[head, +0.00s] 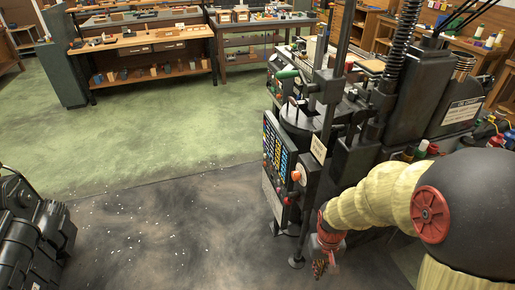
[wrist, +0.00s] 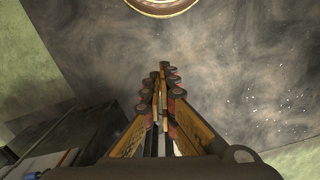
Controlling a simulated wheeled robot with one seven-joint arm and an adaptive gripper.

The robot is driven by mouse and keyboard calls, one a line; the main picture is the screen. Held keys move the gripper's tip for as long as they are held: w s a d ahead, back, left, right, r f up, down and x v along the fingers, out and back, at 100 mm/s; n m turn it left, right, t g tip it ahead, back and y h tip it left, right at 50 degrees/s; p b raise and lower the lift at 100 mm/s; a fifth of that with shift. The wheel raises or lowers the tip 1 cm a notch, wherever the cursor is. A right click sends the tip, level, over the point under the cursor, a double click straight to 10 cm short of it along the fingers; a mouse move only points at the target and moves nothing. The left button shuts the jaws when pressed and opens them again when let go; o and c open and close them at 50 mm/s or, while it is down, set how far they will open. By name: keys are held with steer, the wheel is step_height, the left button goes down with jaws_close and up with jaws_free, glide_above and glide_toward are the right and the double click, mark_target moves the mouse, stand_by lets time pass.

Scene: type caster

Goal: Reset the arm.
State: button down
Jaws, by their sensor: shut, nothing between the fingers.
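My gripper (head: 322,262) hangs at the end of my arm at the lower middle right of the head view, low beside the dark machine and over the dark floor. In the wrist view my gripper (wrist: 158,82) points away from the camera, its fingers brought together with nothing between them. Part of the gripper is small and blurred in the head view.
The type casting machine (head: 345,120) with its button panel (head: 280,160) stands close to my arm. Workbenches (head: 150,45) line the back. A dark machine (head: 30,235) is at the lower left. The floor (head: 150,215) between is clear, with small white specks.

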steer(key=s+r+t, duration=0.3)
steer(key=s+r, duration=0.1)
steer(key=r, duration=1)
steer(key=s+r+t, duration=0.3)
steer(key=s+r, duration=0.2)
steer(key=r, duration=1)
steer(key=shift+s+a+p, duration=0.15)
steer(key=shift+p, duration=0.2)
